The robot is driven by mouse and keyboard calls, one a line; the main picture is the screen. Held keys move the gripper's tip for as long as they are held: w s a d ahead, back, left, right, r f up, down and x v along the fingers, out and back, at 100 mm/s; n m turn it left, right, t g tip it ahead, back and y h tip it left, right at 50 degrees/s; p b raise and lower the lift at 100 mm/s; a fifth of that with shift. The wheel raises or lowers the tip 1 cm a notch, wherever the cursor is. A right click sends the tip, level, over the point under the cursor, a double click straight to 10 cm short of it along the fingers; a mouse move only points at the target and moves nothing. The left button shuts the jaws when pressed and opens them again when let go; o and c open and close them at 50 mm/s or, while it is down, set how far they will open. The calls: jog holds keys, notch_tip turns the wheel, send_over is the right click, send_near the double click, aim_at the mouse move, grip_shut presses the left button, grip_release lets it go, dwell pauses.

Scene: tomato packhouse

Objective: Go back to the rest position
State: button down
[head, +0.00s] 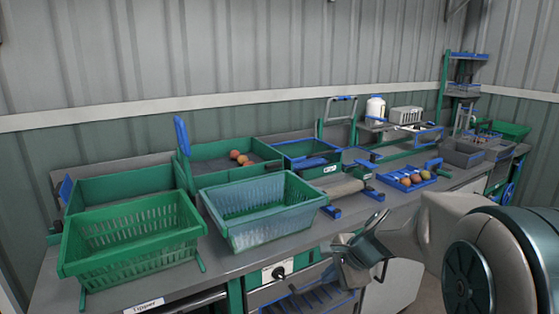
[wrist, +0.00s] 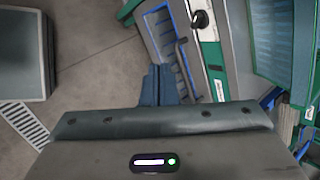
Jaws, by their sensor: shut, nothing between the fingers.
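My gripper (wrist: 160,72) is shut and empty in the wrist view. Its two dark blue fingers lie together over the grey floor, just left of the bench front. In the head view my arm reaches in from the right, and my gripper (head: 352,258) hangs in front of the bench's front edge, beside an open shelf with blue bars. Its fingertips are hard to make out there. Nothing is held, and it looks apart from the crates.
The grey bench (head: 225,266) runs along the wall. Several tomatoes sit in a blue tray (head: 388,182). Open floor (wrist: 95,65) shows left of the fingers.

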jog(key=s+d+r+n+g+h+p, duration=0.1)
jog(key=s+r+n+h+p, duration=0.1)
jog(key=s+n, duration=0.5)
jog(key=s+d+r+n+h+p, duration=0.1)
jog(key=s+r+n, duration=0.4)
jog(key=s, duration=0.8)
jog(key=n+h+p, duration=0.1)
jog(key=n+p, duration=0.1)
jog(key=shift+s+d+r+n+g+h, duration=0.15)
jog(key=shift+s+d+n+g+h, duration=0.15)
jog(key=shift+s+d+g, duration=0.1)
jog(key=shift+a, duration=0.1)
